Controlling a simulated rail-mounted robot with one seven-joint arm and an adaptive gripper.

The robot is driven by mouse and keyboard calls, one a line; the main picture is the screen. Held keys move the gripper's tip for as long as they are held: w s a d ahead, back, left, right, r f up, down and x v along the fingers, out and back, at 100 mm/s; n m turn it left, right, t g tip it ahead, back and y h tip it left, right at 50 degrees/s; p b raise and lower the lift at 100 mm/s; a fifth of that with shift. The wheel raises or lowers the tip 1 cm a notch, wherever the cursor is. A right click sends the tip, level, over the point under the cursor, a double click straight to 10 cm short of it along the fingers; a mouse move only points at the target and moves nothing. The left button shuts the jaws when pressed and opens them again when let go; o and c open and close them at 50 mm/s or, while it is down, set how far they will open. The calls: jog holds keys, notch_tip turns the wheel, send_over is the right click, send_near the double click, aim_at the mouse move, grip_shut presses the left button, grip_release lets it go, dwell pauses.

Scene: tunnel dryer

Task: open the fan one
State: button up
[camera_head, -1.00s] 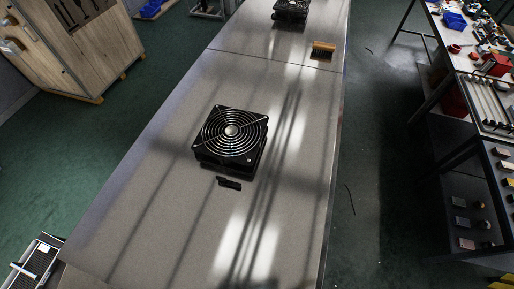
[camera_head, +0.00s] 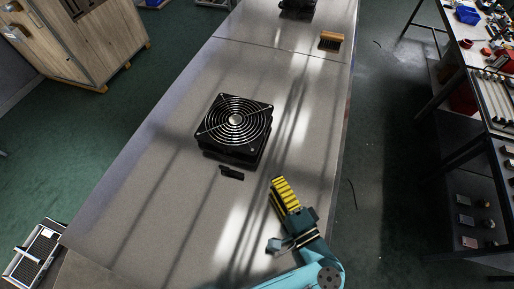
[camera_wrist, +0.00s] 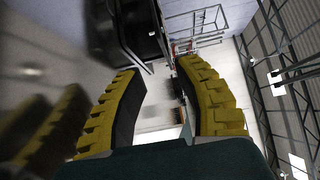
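A square black fan (camera_head: 235,125) with a round silver wire guard lies on the grey metal table, guard facing up. A small black piece (camera_head: 231,172) lies on the table just in front of it. My gripper (camera_head: 279,186), with yellow ribbed fingers, is low over the table at the front right of the fan, apart from it. In the wrist view the fingers of my gripper (camera_wrist: 160,72) stand wide apart with nothing between them. A black body (camera_wrist: 132,28), apparently the fan's side, shows beyond the left finger.
The grey table (camera_head: 150,190) is mostly clear around the fan. A wooden-backed brush (camera_head: 331,41) and a second black object (camera_head: 297,8) are at the far end. A cluttered workbench (camera_head: 480,50) stands right, a wooden cabinet (camera_head: 85,45) left.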

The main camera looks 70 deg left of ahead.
aim_at(256, 148)
jog(key=a, duration=0.4)
jog(key=s+a, duration=0.1)
jog(key=a, duration=0.3)
jog(key=a+b, duration=0.1)
jog(key=a, duration=0.3)
jog(key=shift+s+a, duration=0.25)
jog(key=shift+a, duration=0.15)
jog(key=shift+o, duration=0.2)
grip_shut()
